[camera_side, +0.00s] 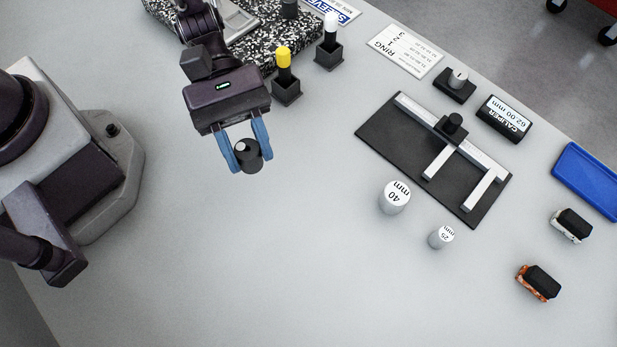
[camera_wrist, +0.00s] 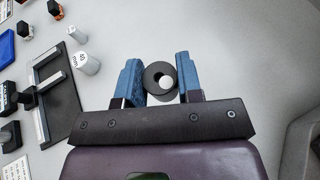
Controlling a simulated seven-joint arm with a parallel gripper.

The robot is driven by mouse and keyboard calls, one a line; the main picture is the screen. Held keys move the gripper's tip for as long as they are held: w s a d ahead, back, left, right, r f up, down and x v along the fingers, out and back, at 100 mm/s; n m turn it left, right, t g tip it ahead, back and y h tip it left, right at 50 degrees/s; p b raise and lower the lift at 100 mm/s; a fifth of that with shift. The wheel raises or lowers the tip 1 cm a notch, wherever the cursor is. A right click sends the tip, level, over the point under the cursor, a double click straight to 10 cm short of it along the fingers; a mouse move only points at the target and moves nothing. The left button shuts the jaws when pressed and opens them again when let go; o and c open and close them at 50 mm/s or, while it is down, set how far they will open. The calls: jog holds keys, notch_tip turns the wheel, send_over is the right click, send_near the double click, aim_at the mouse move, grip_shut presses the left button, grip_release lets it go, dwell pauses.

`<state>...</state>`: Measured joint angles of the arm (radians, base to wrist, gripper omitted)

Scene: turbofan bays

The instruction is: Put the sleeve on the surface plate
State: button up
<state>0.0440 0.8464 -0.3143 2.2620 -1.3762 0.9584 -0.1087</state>
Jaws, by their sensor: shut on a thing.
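My gripper (camera_side: 246,150) is shut on the sleeve (camera_side: 247,158), a short dark cylinder, and holds it between two blue fingers. In the wrist view the sleeve (camera_wrist: 157,71) is a dark ring between the fingers of my gripper (camera_wrist: 157,77). A pale round spot shows in its opening; I cannot tell whether it is the table seen through the bore. The surface plate (camera_side: 265,50) is a black-and-white speckled slab at the top of the side view, partly hidden by my arm. The sleeve is apart from it, nearer the side camera.
Yellow-topped (camera_side: 285,75) and white-topped (camera_side: 328,45) gauges in black holders stand by the plate's near right edge. A caliper on a black board (camera_side: 435,155), a 40 mm cylinder (camera_side: 394,197) and a 25 mm cylinder (camera_side: 441,237) are right. The front table is clear.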

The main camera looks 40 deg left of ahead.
send_over(308, 194)
jog(key=f, duration=0.6)
jog(key=shift+s+a+f, duration=0.15)
jog(key=shift+s+f, duration=0.05)
jog(key=shift+f, duration=0.05)
jog(key=shift+w+f, duration=0.15)
jog(key=shift+f, duration=1.65)
jog(key=shift+f, duration=0.1)
jog(key=o, duration=1)
jog(key=shift+w+r, duration=0.1)
jog(key=shift+r, duration=0.1)
jog(key=v, duration=0.7)
jog(key=shift+a, duration=0.1)
